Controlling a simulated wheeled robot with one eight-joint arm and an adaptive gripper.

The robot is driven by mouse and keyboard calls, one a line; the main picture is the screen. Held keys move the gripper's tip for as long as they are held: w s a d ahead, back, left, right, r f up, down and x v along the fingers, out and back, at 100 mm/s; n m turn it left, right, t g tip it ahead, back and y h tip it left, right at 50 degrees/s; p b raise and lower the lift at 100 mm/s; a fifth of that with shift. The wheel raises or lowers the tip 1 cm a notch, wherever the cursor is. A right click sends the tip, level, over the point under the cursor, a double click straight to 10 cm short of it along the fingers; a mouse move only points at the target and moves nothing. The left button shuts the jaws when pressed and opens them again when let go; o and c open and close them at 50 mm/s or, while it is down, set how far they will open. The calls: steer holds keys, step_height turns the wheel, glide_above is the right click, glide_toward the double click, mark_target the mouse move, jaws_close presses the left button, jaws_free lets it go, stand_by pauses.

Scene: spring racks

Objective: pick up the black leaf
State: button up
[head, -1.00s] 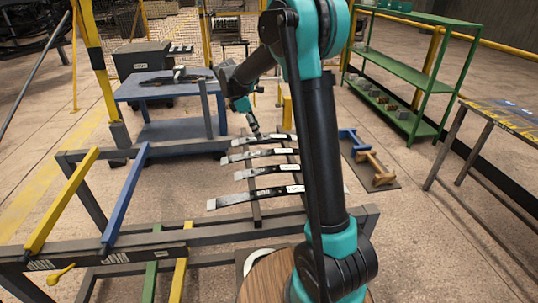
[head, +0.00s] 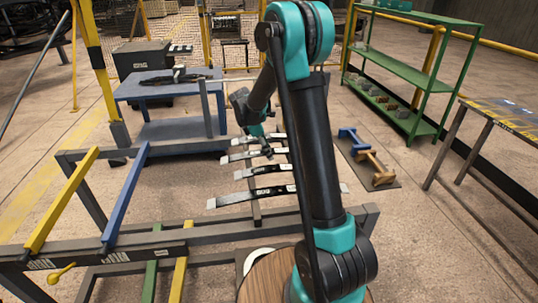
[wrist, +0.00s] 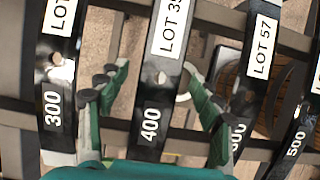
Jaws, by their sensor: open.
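Several black, slightly curved leaves with white labels lie side by side across the dark rack in the head view. The nearest black leaf (head: 240,198) is clear of the gripper. My gripper (head: 267,153) is over the farther leaves. In the wrist view my gripper (wrist: 157,82) is open and empty, its green fingers on either side of the black leaf marked 400 (wrist: 152,105). The leaf marked 300 (wrist: 58,85) is left of the fingers. Another leaf labelled LOT 57 (wrist: 252,85) is to the right, beside the right finger. I cannot tell whether the fingers touch any leaf.
The leaf marked 500 (wrist: 295,140) is at the far right of the wrist view. The grey rack frame (head: 215,233) carries yellow and blue bars at left. A blue table (head: 150,90) stands behind; a green shelf (head: 412,70) stands right. A round wooden top (head: 262,280) is in front.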

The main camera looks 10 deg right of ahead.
steer(key=shift+c, duration=0.3)
jaws_close()
steer(key=shift+r, duration=0.1)
